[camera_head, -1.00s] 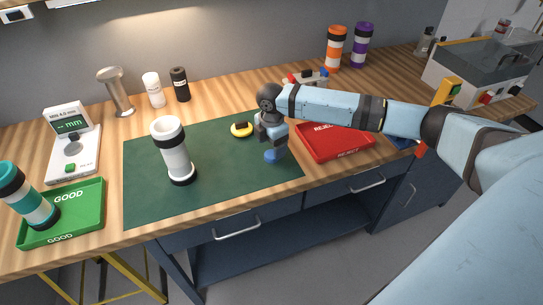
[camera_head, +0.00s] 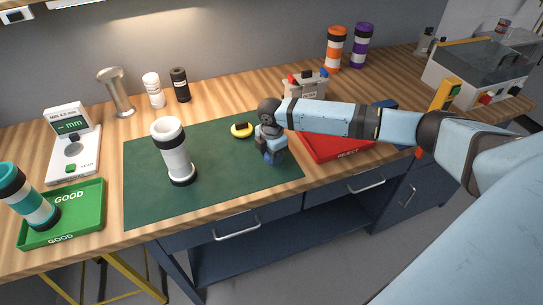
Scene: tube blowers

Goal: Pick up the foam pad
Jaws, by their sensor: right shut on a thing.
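My right gripper (camera_head: 270,160) reaches in from the right and points down at the right part of the green mat (camera_head: 215,190). It is shut on a small blue thing low on the mat, which I take to be the foam pad; the fingers hide most of it, and I cannot tell whether it still touches the mat. My left gripper is not in view.
A white tube with black rings (camera_head: 175,153) stands on the mat, with a yellow round item (camera_head: 241,130) behind. A red reject tray (camera_head: 345,147) lies under my right arm. A green tray (camera_head: 88,209) holds a teal-and-white tube (camera_head: 30,197). A gauge (camera_head: 72,150) stands behind it.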

